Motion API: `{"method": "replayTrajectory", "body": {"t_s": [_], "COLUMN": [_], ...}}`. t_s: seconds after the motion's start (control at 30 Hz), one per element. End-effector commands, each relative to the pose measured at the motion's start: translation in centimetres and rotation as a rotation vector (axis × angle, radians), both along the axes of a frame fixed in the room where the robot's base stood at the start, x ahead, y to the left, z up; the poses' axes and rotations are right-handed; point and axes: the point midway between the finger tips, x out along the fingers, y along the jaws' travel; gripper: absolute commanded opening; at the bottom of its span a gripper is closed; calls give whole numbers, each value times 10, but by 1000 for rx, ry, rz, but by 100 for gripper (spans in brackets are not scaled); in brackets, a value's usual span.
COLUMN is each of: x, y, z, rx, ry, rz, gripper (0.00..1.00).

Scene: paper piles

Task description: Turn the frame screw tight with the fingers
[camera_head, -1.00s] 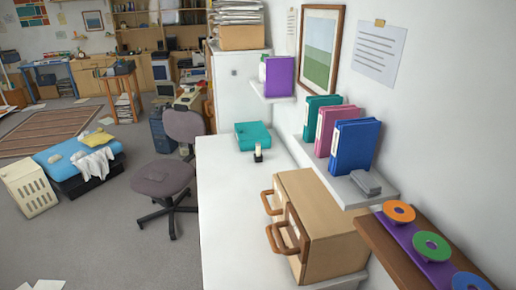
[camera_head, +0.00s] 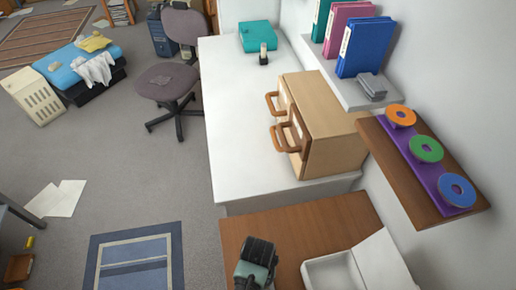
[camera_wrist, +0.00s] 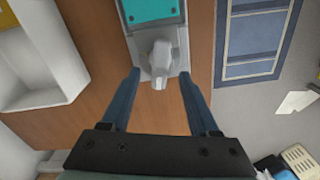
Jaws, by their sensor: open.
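In the wrist view, a light grey knob-like part (camera_wrist: 160,62), seemingly the frame screw, stands out from a grey mount with a teal plate (camera_wrist: 150,11). This device lies over the brown wooden table. My gripper (camera_wrist: 160,74) is open, with its two dark blue fingers on either side of the knob and clear gaps to it. Whether the fingertips are level with the knob cannot be told. In the head view, a black and teal part of my own arm (camera_head: 257,262) shows at the bottom; the fingers and the screw cannot be made out there.
A white open box (camera_head: 332,272) stands on the wooden table (camera_head: 300,222), right of my arm. A white desk (camera_head: 232,140) with a wooden cabinet (camera_head: 325,115) lies beyond. A shelf with coloured discs (camera_head: 425,150) juts from the right wall. A blue rug (camera_head: 135,255) lies left.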

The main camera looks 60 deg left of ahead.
Motion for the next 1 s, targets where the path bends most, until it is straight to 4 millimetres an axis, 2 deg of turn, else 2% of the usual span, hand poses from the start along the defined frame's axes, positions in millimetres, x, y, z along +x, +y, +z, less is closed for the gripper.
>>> {"method": "replayTrajectory", "body": {"t_s": [0.1,0.23,0.67,1.0], "x": [0,0,0,0], "y": [0,0,0,0], "z": [-18,-29,-35,-35], "rx": [-1,0,1,1], "ry": [1,0,-1,-1], "rz": [1,0,-1,-1], "gripper": [61,61,59,0]}}
